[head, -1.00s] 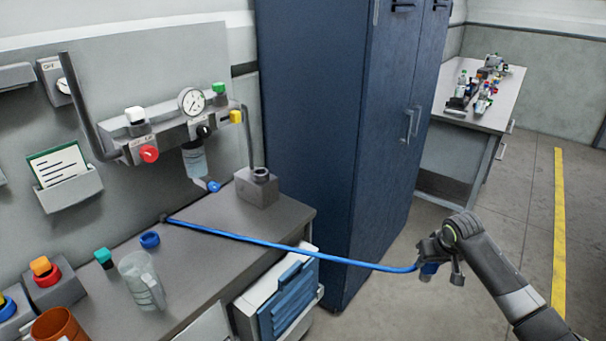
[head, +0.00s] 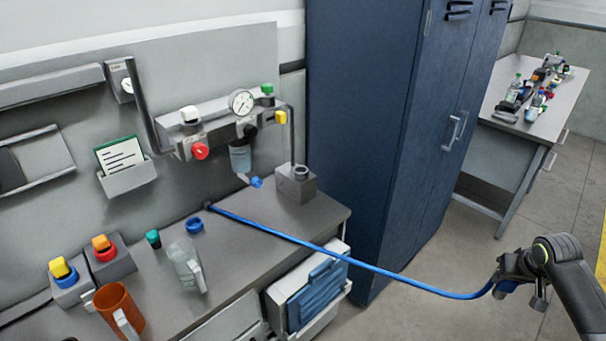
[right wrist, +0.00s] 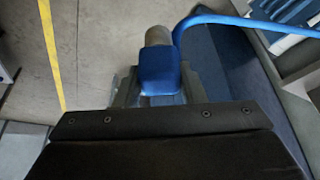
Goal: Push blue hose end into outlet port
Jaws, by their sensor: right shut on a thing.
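The blue hose (head: 350,261) runs from the back of the bench, across its top and past its front edge, to my right gripper (head: 508,288). My right gripper is shut on the blue hose end, out over the floor and well away from the wall unit. In the right wrist view the blue hose end (right wrist: 160,70) sits between the fingers, with a pale tip beyond it. The air unit (head: 225,130) on the wall has a gauge, a red knob, a yellow part and a clear bowl. I cannot tell which opening is the outlet port. My left gripper is out of view.
The bench (head: 240,252) holds a clear jug (head: 186,262), an orange mug (head: 119,308), a blue ring (head: 194,225), push buttons and a grey block (head: 296,186). A tall blue cabinet (head: 375,120) stands right of the bench. A second table (head: 525,125) stands behind.

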